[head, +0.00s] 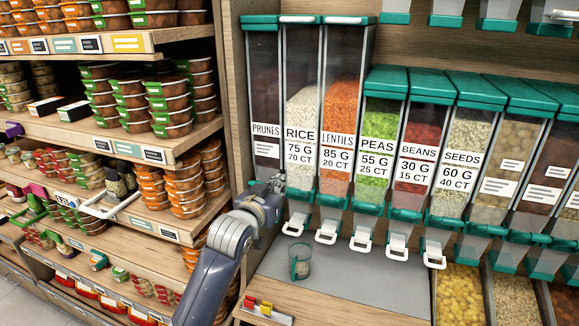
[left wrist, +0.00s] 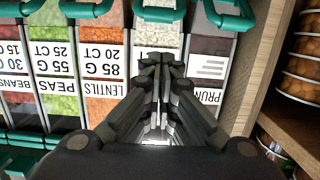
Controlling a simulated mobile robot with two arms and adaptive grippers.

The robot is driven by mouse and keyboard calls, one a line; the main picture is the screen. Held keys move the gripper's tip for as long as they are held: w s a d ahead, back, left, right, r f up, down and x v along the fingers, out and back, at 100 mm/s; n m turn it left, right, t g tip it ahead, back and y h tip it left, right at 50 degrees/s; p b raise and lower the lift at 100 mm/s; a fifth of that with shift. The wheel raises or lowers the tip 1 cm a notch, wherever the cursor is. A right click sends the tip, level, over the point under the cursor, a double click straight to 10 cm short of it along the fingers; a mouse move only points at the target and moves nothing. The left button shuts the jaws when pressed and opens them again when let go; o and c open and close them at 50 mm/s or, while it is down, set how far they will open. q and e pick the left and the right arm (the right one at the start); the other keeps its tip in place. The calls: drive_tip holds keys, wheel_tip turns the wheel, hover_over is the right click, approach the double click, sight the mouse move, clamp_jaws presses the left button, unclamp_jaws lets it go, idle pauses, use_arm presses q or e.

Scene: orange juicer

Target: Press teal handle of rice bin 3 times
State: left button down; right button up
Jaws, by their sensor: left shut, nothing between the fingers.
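The rice bin (head: 300,105) is a tall clear dispenser of white grain, labelled RICE, between the prunes bin (head: 264,95) and the lentils bin (head: 340,95). Its teal lower part (head: 300,207) has a white lever (head: 293,228) below it. My left gripper (head: 277,183) is shut and empty, in front of the lower prunes and rice bins, just above the rice bin's teal part. In the left wrist view, which is upside down, the shut fingers (left wrist: 161,58) cover most of the rice label, and the rice (left wrist: 158,36) shows beyond them. I cannot tell whether they touch the bin. My right gripper is out of view.
A clear cup with a teal handle (head: 300,262) stands on the grey mat (head: 370,285) below the rice lever. More bins, such as peas (head: 381,130), stand to the right. Shelves of stacked orange tubs (head: 170,103) and a wooden divider (head: 232,100) stand to the left.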

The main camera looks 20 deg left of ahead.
use_arm(q)
drive_tip(key=r, duration=0.2)
drive_tip(key=r+g+p, duration=0.1)
drive_tip(key=shift+w+d+r, duration=0.1)
drive_tip(key=shift+w, duration=0.15)
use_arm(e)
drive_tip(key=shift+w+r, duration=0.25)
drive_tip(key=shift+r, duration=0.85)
use_arm(q)
drive_tip(key=p, duration=0.4)
hover_over(290, 190)
drive_tip(key=w, duration=0.2)
wheel_tip(290, 190, down, 2)
drive_tip(key=shift+f+p, duration=0.35)
drive_tip(key=shift+f, duration=0.1)
drive_tip(key=shift+s+f+p, duration=0.6)
drive_tip(key=shift+s+f, duration=0.05)
drive_tip(key=shift+f, duration=0.25)
drive_tip(key=shift+s+f, duration=0.45)
drive_tip(key=shift+f, duration=0.1)
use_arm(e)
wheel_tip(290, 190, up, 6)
use_arm(q)
drive_tip(key=shift+w, duration=0.1)
